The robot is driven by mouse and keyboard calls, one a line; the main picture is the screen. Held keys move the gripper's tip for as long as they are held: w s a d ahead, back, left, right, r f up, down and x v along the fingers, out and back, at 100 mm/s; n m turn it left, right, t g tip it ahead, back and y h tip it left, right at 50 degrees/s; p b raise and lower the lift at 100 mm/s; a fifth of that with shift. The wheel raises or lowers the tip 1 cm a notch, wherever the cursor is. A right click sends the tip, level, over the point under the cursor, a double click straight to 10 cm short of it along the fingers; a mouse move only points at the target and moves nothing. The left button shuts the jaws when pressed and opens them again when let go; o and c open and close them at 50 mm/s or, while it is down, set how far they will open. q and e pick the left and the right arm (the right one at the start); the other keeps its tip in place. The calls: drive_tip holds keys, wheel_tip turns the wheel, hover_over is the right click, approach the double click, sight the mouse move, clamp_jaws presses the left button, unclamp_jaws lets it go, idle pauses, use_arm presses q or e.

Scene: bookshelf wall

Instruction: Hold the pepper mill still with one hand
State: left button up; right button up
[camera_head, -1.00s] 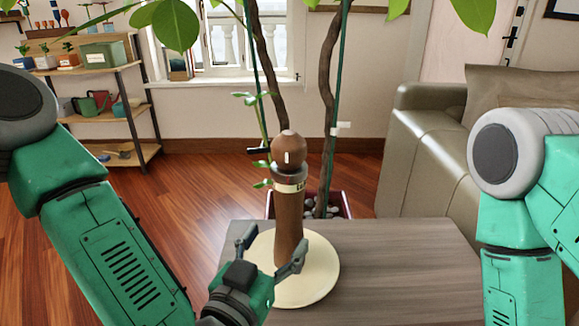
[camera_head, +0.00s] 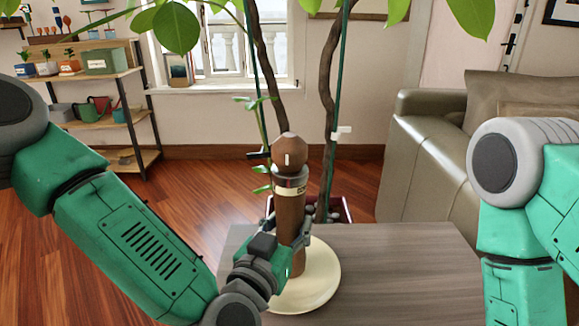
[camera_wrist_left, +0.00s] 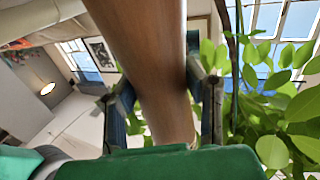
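The brown wooden pepper mill (camera_head: 290,212) has a round knob on top and a pale label band. It stands upright on a cream round plate (camera_head: 322,280) on the grey wooden table. My left gripper (camera_head: 289,232) is at the mill's lower body, with one finger on each side. In the left wrist view the mill (camera_wrist_left: 155,65) runs between the two fingers (camera_wrist_left: 160,95), which look pressed against its sides. The mill's base is partly hidden behind the gripper. My right arm shows at the right edge, but its gripper is out of view.
The grey table (camera_head: 400,265) is clear to the right of the plate. A potted plant (camera_head: 328,120) with thin trunks stands just behind the table. A sofa (camera_head: 425,150) is at the right and a shelf (camera_head: 105,120) with pots at the far left.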

use_arm(q)
clamp_jaws()
drive_tip(key=shift+s+f, duration=0.1)
drive_tip(key=shift+f, duration=0.15)
idle(1.0)
